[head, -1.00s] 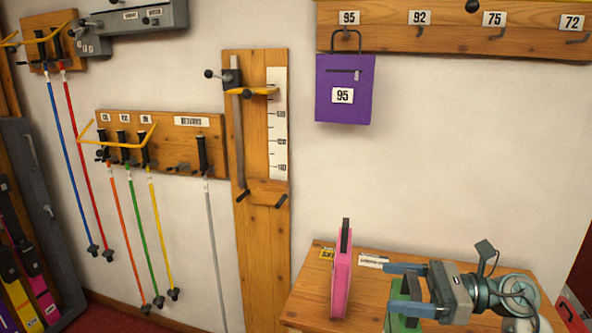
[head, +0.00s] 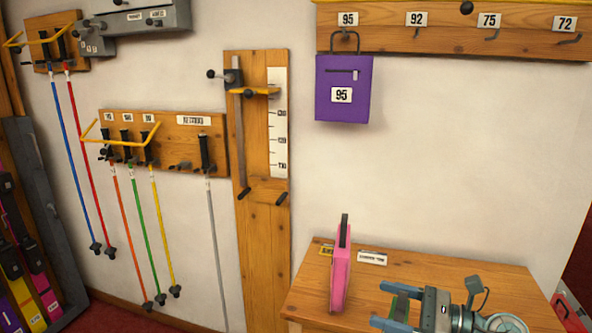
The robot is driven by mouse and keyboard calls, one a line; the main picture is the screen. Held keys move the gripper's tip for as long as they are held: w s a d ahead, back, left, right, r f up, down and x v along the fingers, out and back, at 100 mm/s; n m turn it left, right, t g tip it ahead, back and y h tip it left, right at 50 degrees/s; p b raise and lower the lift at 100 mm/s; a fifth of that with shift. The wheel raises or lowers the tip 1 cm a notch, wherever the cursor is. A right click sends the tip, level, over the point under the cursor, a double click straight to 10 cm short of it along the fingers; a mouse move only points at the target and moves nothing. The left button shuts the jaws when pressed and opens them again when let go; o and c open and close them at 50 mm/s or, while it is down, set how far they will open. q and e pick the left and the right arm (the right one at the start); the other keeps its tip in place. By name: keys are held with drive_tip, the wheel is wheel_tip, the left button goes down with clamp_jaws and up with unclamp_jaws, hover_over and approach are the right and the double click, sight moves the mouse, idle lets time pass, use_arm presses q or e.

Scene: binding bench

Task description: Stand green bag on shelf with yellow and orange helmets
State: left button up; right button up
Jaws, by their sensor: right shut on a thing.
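My right gripper (head: 392,305) is at the bottom right, in front of or over the wooden table. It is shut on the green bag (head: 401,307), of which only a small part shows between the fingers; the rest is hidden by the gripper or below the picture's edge. No shelf with yellow and orange helmets is in view. My left gripper is not in view.
A pink bag (head: 341,270) stands upright on the wooden table (head: 440,272), beside small labels (head: 372,258). A purple bag (head: 342,88) hangs from the hook board (head: 455,40). Ski poles hang from a rack (head: 180,150) at left. The table's back right is clear.

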drive_tip(key=f+m+t+h, duration=0.1)
drive_tip(key=f+m+t, duration=0.1)
drive_tip(key=f, duration=0.1)
drive_tip(key=f+m+t+h, duration=0.1)
drive_tip(key=f+t, duration=0.1)
drive_tip(key=shift+s+d+f+h, duration=0.1)
drive_tip(key=shift+s+f+h, duration=0.1)
drive_tip(key=shift+s+h, duration=0.1)
drive_tip(key=s+d+f+m+t+h, duration=0.2)
drive_tip(key=s+f+m+t+h, duration=0.4)
drive_tip(key=m+h, duration=0.4)
drive_tip(key=shift+s+d+f+h, duration=0.25)
drive_tip(key=shift+s+f+h, duration=0.7)
drive_tip(key=shift+h, duration=0.95)
drive_tip(key=shift+s+d+r, duration=0.1)
drive_tip(key=shift+d, duration=0.05)
